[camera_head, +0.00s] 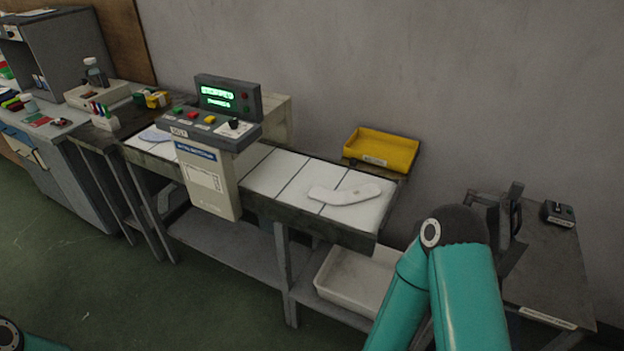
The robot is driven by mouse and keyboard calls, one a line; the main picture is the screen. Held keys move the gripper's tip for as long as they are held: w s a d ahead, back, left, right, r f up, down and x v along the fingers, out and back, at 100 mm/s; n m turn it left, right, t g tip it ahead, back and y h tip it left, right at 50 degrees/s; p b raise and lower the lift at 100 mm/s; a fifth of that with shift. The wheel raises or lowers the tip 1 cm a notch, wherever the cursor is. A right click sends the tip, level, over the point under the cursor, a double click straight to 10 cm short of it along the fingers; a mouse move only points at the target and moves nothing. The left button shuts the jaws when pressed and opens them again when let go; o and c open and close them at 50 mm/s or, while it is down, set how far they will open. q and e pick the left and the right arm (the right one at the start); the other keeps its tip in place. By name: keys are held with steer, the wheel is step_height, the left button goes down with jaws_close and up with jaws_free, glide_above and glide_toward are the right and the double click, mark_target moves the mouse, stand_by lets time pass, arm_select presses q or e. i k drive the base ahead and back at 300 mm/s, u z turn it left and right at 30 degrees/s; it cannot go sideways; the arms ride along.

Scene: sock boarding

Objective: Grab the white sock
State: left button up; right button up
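The white sock (345,194) lies flat on the right part of the white belt (275,172) of the conveyor table. It is slightly bent, and nothing touches it. My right arm comes up from the bottom, right of the conveyor, with its bend below and to the right of the sock.
A control box (215,120) with a lit green display stands over the belt. A yellow tray (381,150) sits behind the belt's right end. A white bin (352,280) is on the lower shelf. A dark side table (550,270) stands at the right.

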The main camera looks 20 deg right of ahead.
mark_target(351, 196)
steer(key=u, duration=0.05)
steer(key=i, duration=0.95)
steer(key=z, duration=0.45)
